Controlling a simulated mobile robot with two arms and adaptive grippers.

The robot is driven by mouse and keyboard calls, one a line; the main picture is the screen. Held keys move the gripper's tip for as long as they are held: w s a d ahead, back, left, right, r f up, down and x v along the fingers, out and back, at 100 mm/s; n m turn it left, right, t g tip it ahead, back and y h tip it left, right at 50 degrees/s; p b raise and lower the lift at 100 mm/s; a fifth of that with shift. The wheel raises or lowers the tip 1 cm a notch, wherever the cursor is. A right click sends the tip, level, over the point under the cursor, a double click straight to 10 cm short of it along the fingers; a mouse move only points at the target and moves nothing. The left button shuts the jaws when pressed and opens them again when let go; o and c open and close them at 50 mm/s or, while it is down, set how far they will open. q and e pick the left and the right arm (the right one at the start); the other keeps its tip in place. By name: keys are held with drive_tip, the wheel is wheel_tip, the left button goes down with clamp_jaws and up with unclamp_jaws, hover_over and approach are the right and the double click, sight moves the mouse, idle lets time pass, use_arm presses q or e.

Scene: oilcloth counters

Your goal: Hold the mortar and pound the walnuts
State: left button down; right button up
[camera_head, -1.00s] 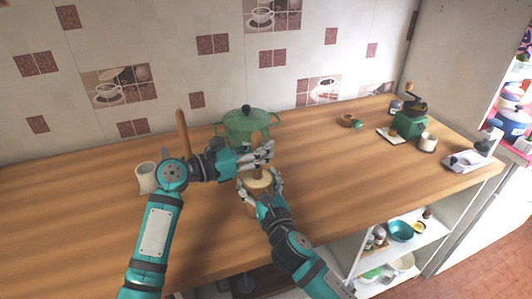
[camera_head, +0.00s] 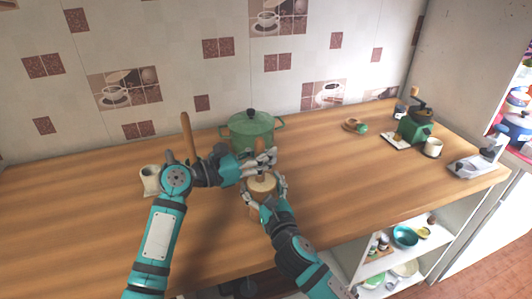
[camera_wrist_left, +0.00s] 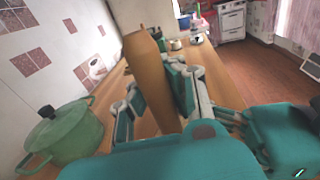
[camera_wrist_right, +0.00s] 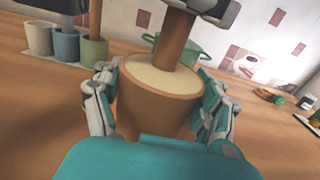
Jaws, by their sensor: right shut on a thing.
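The brown wooden mortar (camera_wrist_right: 160,95) stands on the counter with a pale interior; it also shows in the head view (camera_head: 262,186). My right gripper (camera_wrist_right: 158,108) is shut around its body, one finger on each side. A brown wooden pestle (camera_wrist_left: 152,85) stands in the mortar, its lower end inside, as the right wrist view shows (camera_wrist_right: 174,40). My left gripper (camera_wrist_left: 155,100) is above the mortar, with its fingers closed on both sides of the pestle. I cannot make out any walnuts; the mortar's bottom is hidden.
A green lidded pot (camera_head: 252,131) stands just behind the mortar. Several small cups, one white (camera_wrist_right: 39,38) and one green (camera_wrist_right: 95,52), stand to the left. A green grinder (camera_head: 415,128) and a cup (camera_head: 432,148) are at the right. The counter between is mostly clear.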

use_arm(q)
drive_tip(key=shift+f, duration=0.85)
drive_tip(key=shift+r, duration=1.05)
wheel_tip(320, 180, up, 11)
drive_tip(key=shift+f, duration=0.15)
idle(0.4)
